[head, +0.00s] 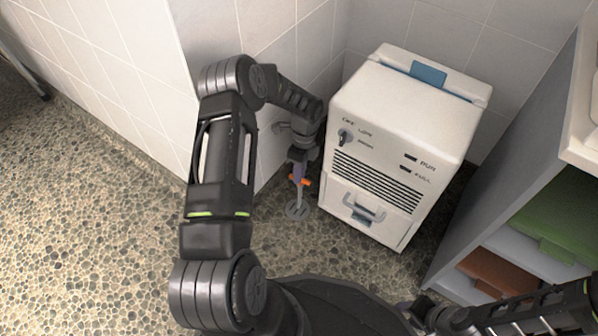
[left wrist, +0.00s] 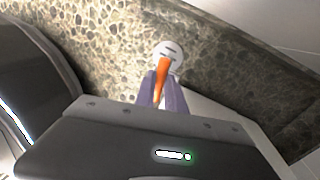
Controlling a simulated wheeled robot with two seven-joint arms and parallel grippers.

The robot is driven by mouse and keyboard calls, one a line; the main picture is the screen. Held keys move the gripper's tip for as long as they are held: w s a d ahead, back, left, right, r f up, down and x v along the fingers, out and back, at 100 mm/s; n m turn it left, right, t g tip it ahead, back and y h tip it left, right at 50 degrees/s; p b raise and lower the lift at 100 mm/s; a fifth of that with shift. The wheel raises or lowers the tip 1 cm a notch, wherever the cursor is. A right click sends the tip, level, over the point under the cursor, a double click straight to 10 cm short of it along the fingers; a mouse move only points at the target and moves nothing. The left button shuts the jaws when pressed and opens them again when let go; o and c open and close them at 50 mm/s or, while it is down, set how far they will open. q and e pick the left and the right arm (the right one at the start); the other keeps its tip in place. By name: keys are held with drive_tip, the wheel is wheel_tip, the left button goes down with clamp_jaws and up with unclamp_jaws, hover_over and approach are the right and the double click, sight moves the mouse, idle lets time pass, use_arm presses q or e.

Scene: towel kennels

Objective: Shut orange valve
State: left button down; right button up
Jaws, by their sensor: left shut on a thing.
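The orange valve handle (head: 306,181) is a small lever low in the corner, left of the white machine. My left gripper (head: 297,174) reaches down to it and is shut on it. In the left wrist view the orange handle (left wrist: 161,76) shows between the purple fingers (left wrist: 160,94) and sticks out beyond them. The valve's body is mostly hidden by my gripper. My right gripper (head: 428,314) is low at the right of the head view, apart from the valve, and its fingers are not clear.
The white machine (head: 385,135), with a dial and vents, stands close to the right of my left gripper. A grey shelf unit (head: 510,150) holds green (head: 563,222) and brown (head: 495,270) cloths. Open floor lies left.

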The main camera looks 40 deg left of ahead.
use_arm(q)
drive_tip(key=shift+m, duration=1)
drive_tip(key=c, duration=1.4)
unclamp_jaws()
wheel_tip(320, 180, up, 8)
drive_tip(key=w+p, duration=0.1)
drive_tip(key=p, duration=0.2)
drive_tip(key=shift+w+f, duration=0.2)
drive_tip(key=shift+w, duration=0.1)
